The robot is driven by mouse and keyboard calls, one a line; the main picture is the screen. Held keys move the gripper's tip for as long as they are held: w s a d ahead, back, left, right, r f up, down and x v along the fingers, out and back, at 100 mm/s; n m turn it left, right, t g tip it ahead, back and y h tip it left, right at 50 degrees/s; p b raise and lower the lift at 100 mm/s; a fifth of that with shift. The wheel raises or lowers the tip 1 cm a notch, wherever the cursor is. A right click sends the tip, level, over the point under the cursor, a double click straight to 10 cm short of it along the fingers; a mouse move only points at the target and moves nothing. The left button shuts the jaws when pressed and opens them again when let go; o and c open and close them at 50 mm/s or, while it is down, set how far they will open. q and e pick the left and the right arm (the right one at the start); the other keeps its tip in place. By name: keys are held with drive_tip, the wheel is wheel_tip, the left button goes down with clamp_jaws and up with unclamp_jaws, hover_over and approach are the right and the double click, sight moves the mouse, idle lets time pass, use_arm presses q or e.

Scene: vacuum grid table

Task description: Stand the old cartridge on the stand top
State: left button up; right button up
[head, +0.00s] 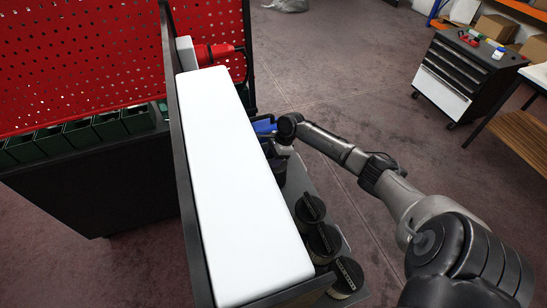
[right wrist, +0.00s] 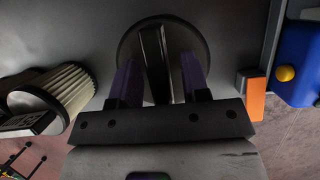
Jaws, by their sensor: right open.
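My right gripper (right wrist: 155,78) is open, its two dark fingers on either side of the raised bar on a round black cap (right wrist: 197,45). I see no clear contact with the bar. In the head view the gripper (head: 279,150) is beside the long white housing, small and partly hidden. A pleated tan cartridge with a dark cap (right wrist: 52,93) is left of the gripper in the wrist view. Several black-capped cartridges (head: 311,208) stand in a row right of the housing. I cannot tell which cartridge is the old one, or pick out the stand top. My left gripper is out of view.
The long white housing (head: 235,190) blocks the view of the left part of the grey shelf (head: 299,177). A blue part with a yellow knob (right wrist: 292,60) and an orange block (right wrist: 252,100) are close right of the gripper. A red perforated panel (head: 80,60) stands at left.

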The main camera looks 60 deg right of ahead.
drive_tip(key=shift+r, duration=0.3)
drive_tip(key=p+v, duration=0.1)
drive_tip(key=v, duration=0.9)
drive_tip(key=shift+f, duration=0.1)
drive_tip(key=shift+v, duration=0.95)
drive_tip(key=shift+s, duration=0.1)
